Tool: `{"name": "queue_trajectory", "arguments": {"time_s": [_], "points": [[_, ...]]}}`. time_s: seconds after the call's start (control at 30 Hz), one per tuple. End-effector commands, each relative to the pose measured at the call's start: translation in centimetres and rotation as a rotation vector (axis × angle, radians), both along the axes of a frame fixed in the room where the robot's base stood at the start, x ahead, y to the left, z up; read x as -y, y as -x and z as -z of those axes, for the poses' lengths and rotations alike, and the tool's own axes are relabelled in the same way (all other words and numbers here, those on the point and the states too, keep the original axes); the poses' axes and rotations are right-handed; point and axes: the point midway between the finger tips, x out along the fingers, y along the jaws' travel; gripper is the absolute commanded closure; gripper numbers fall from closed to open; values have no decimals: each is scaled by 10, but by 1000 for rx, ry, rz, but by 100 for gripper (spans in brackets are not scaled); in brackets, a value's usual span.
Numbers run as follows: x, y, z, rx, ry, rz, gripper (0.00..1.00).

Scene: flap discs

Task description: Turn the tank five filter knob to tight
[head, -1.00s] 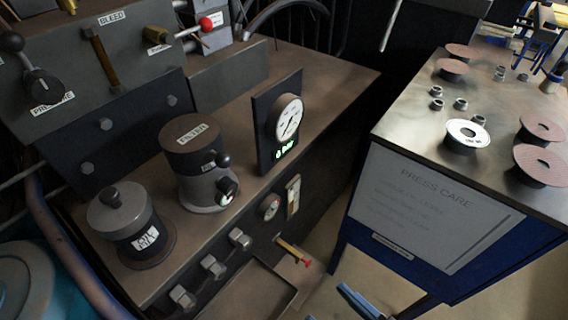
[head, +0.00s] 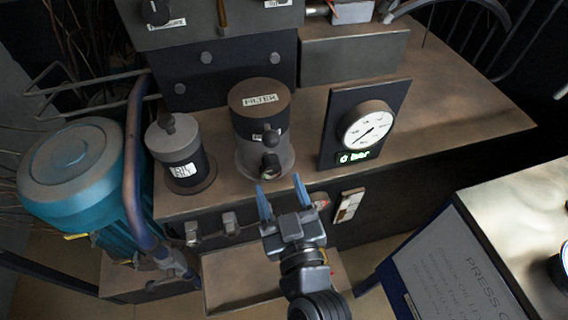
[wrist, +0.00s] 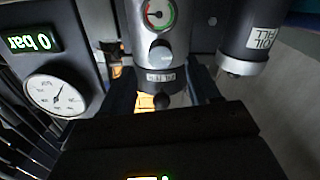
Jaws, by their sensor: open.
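The filter (head: 250,125) is a dark, brown-topped canister labelled FILTER on a grey base, standing on the brown bench; no tank number is readable. In the wrist view, a ball-ended dark knob (wrist: 162,101), a small label and a round grey knob (wrist: 161,51) show ahead of the gripper.
A pressure gauge (head: 366,125) on an upright panel, with a green 0 bar display, stands right of the filter. A smaller oil canister (head: 180,155) stands left. A teal tank (head: 75,165) and a bent pipe are further left. Fittings line the bench front.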

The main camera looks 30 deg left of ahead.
Motion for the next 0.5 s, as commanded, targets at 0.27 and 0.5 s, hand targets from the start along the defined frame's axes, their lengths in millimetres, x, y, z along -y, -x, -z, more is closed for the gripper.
{"name": "queue_trajectory", "arguments": {"time_s": [0.27,0.5], "points": [[-31,-27,-1,1,-1,1,39],[-43,-37,0,0,0,2,39]]}}
